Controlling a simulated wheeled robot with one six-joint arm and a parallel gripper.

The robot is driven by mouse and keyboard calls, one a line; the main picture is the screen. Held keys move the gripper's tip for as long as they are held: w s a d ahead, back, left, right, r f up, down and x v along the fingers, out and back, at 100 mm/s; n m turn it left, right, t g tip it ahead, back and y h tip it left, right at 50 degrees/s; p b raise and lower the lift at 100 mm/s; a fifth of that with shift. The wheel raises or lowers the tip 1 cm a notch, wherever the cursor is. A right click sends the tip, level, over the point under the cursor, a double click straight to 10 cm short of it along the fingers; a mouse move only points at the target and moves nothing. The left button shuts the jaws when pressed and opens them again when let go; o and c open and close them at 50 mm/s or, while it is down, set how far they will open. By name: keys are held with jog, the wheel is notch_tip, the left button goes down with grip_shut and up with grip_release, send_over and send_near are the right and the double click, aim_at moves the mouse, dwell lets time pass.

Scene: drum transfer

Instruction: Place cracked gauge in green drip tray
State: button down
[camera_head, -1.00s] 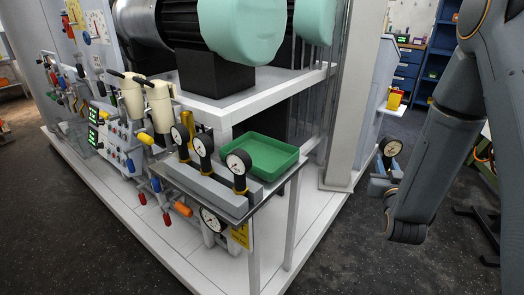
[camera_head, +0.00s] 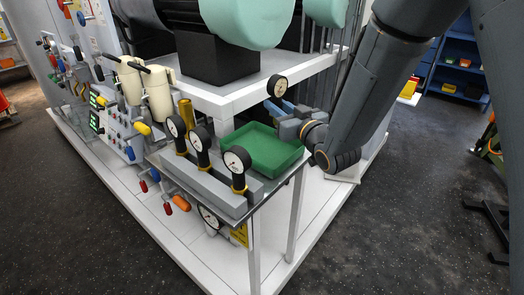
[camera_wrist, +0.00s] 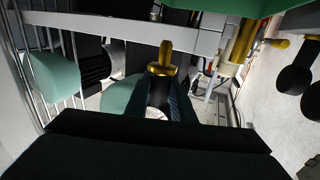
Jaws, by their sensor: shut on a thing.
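A round gauge (camera_head: 277,86) with a white dial and black rim is held in my gripper (camera_head: 286,108), above and beyond the right back part of the green tray. Whether its glass is cracked is too small to tell. In the wrist view, the jaws (camera_wrist: 162,105) are shut on it, and its brass stem (camera_wrist: 164,58) sticks out beyond them. The green drip tray (camera_head: 290,158) sits on the small side table and looks empty. It also shows at the top edge of the wrist view (camera_wrist: 215,7).
Several similar gauges (camera_head: 238,160) stand upright in a grey rack (camera_head: 215,188) at the tray's left. A brass cylinder (camera_head: 187,112) stands behind them. The white machine ledge (camera_head: 225,98) lies behind the tray.

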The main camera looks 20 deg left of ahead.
jog(key=s+a+r+n+g, duration=0.1)
jog(key=s+a, duration=0.1)
jog(key=a, duration=0.1)
jog(key=y+p, duration=0.1)
jog(key=p, duration=0.1)
send_over(262, 151)
jog(key=shift+w+f, duration=0.15)
jog(key=shift+f, duration=4.65)
jog(key=shift+b, duration=0.3)
jog(key=shift+f, duration=0.15)
jog(key=c, duration=1.5)
grip_release()
